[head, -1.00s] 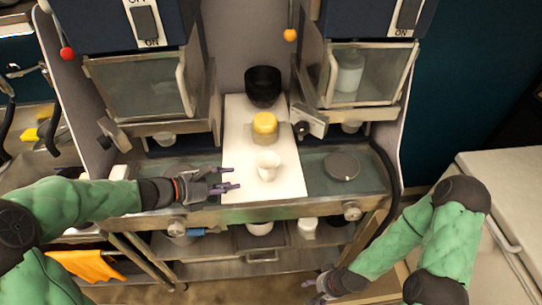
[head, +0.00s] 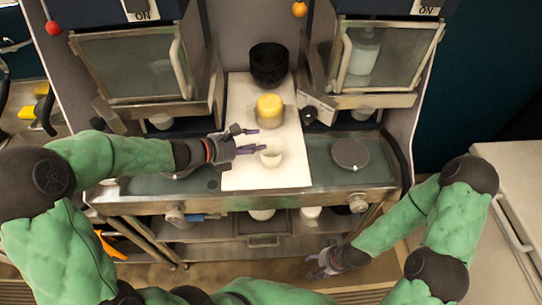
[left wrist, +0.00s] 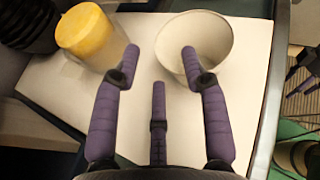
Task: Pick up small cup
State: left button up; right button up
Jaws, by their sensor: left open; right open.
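The small white cup (head: 271,154) stands upright on the white board (head: 290,178) on the counter. It also shows in the left wrist view (left wrist: 212,40), open side up. My left gripper (head: 255,141) is open and comes in from the left, with its fingertips at the cup's left side. In the left wrist view the gripper (left wrist: 160,60) has its fingers spread, with the right fingertip overlapping the cup's rim; I cannot tell whether it touches. My right gripper (head: 321,264) is open and empty, low in front of the counter.
A yellow-topped jar (head: 269,108) stands behind the cup, close to the left fingers. A black bowl stack (head: 269,65) is at the back. A round dark disc (head: 350,153) lies right of the board. Glass-fronted cabinets (head: 130,65) flank the board.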

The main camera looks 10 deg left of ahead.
aim_at(262, 141)
pick_arm(q)
jog(key=x, duration=0.3)
jog(key=shift+w+d+f+b, duration=0.2)
jog(key=shift+d+b, duration=0.05)
jog(key=shift+b, duration=0.05)
jog(key=c, duration=0.8)
jog(key=shift+c, duration=0.2)
jog(key=shift+r, duration=0.15)
